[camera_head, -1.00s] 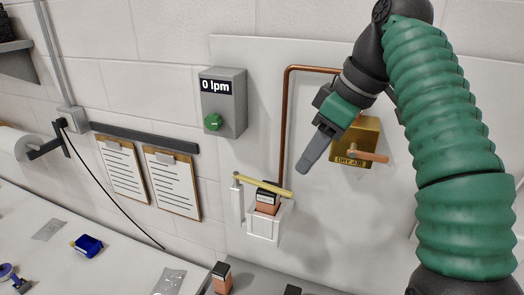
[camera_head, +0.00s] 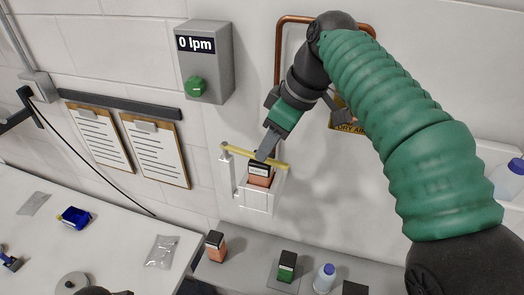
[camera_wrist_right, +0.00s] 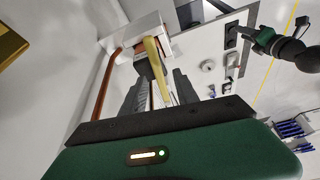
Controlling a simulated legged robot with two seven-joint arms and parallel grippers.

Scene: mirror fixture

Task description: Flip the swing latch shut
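The swing latch is a yellow bar (camera_head: 238,151) pivoted on the left post of a white bracket (camera_head: 256,200) on the wall panel. It lies across the bracket's top, sloping slightly down to the right. A black-and-orange block (camera_head: 260,176) sits in the bracket under the bar. My right gripper (camera_head: 264,156) points down at the bar's middle. In the right wrist view its fingers (camera_wrist_right: 158,76) are apart, with the yellow bar (camera_wrist_right: 152,50) showing between them; contact cannot be told. My left gripper (camera_wrist_right: 234,37) shows small in that view, its opening unclear.
A grey box (camera_head: 205,65) reading "0 lpm" with a green knob is left of my right gripper. A copper pipe (camera_head: 278,60) and a brass box (camera_head: 345,122), partly hidden by my arm, are close by. Blocks and a bottle (camera_head: 325,278) stand on the ledge below.

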